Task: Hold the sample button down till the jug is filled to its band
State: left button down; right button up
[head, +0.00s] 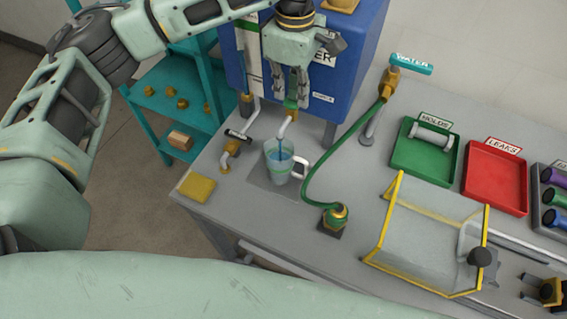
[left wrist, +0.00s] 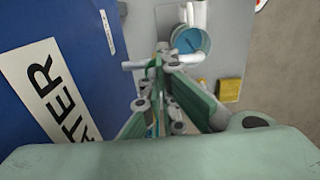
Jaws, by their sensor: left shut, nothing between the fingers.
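The clear jug (head: 277,165) stands upright on the bench under the spout (head: 287,124), with its white handle to the right. Blue water shows inside it, and a greenish band runs around its wall; I cannot tell the exact level against the band. The jug also shows in the left wrist view (left wrist: 188,46). My left gripper (head: 291,102) is shut and empty, fingers pointing down at the front of the blue cabinet (head: 348,62), just above the spout. The sample button is not clearly visible; the fingers may cover it. My right gripper is out of view.
A green hose (head: 308,187) curves right of the jug. A yellow pad (head: 197,187) lies at the bench's left corner. A green tray (head: 415,158), a red tray (head: 492,180) and a clear yellow-framed guard (head: 420,240) fill the right side.

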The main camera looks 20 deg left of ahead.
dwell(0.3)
pick_arm(q)
jog(key=shift+r+p, duration=0.65)
jog(key=shift+r, duration=0.7)
jog(key=shift+f, duration=0.2)
jog(key=shift+f+b, duration=1.3)
jog(key=shift+b, duration=0.05)
jog(key=shift+r, duration=0.15)
jog(key=shift+r+p, duration=0.75)
jog(key=shift+r, duration=0.6)
